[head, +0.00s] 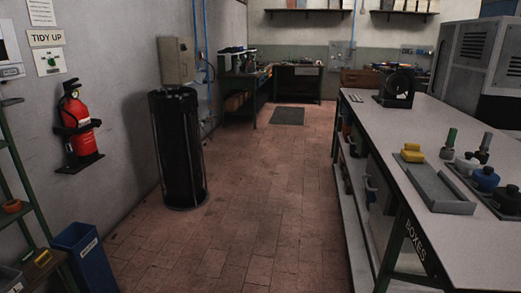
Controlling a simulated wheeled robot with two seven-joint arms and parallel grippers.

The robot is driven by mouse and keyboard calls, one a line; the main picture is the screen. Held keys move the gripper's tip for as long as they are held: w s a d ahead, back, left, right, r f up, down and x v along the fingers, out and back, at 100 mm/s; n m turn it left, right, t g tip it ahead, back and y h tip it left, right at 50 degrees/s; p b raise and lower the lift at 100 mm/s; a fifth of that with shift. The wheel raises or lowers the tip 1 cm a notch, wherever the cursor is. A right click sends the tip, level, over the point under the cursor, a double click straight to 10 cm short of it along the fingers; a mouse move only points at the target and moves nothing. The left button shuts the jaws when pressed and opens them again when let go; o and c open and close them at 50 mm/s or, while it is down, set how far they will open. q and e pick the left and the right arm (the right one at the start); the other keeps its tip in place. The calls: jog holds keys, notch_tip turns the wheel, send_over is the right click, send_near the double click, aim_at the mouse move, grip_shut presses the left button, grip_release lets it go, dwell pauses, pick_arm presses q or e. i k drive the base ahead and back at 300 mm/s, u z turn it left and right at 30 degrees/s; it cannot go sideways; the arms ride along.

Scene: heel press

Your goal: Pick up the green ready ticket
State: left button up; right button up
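I cannot make out a green ready ticket in the head view. Neither of my grippers is in view.
The long workbench (385,130) on the right carries a grey tray (440,192), a yellow block (412,152) and dark round containers (486,178). The tiled floor (245,200) between is clear.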

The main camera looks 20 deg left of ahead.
aim_at(29, 253)
jog(key=u, duration=0.4)
jog(key=i, duration=2.2)
jog(key=u, duration=2.05)
jog(key=i, duration=1.1)
jog(key=u, duration=1.3)
jog(key=i, duration=1.05)
jog(key=z, duration=0.05)
